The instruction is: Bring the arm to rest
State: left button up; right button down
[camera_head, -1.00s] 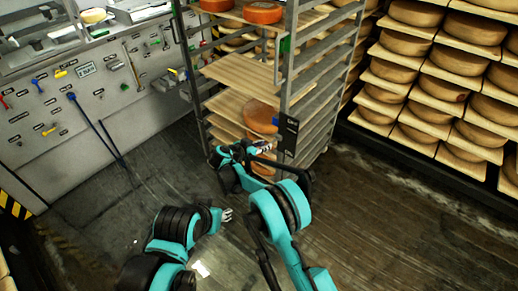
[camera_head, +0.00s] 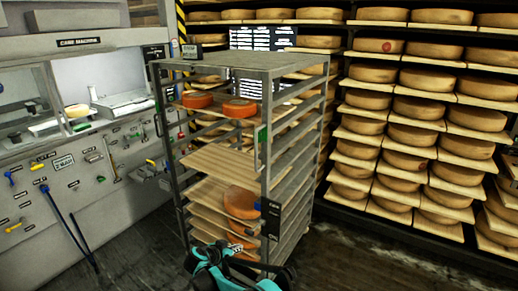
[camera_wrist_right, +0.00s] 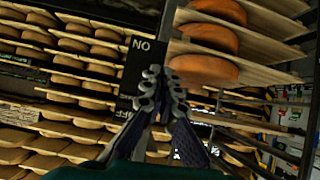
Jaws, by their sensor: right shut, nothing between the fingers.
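My right gripper (camera_head: 240,248) is low in the head view, in front of the metal rack cart (camera_head: 240,62), with my teal arm at the bottom edge. Its fingers show in the right wrist view (camera_wrist_right: 163,78), closed together with nothing between them. There they overlap a black sign (camera_wrist_right: 138,62) in the picture; I cannot tell whether they touch it. My left gripper is out of view.
The cart holds orange cheese wheels (camera_head: 197,100) and bare wooden boards (camera_head: 214,160). Shelves of cheese wheels (camera_head: 410,135) line the back and right. A tool wall (camera_head: 75,160) with a counter stands left. Dark floor (camera_head: 385,265) is open at lower right.

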jog(key=s+d+r+n+g+y, duration=0.1)
jog(key=s+d+r+n, duration=0.1)
jog(key=s+d+r, duration=0.6)
jog(key=s+d+r+n+g+y, duration=0.15)
jog(key=s+d+r, duration=0.35)
jog(key=d+r, duration=0.6)
jog(key=s+d+f+n+y, duration=0.1)
jog(key=s+d, duration=0.4)
jog(key=s, duration=0.7)
jog(key=s+d+f+n+y, duration=0.1)
jog(key=s+d, duration=0.4)
jog(key=s, duration=0.8)
jog(key=shift+y, duration=0.55)
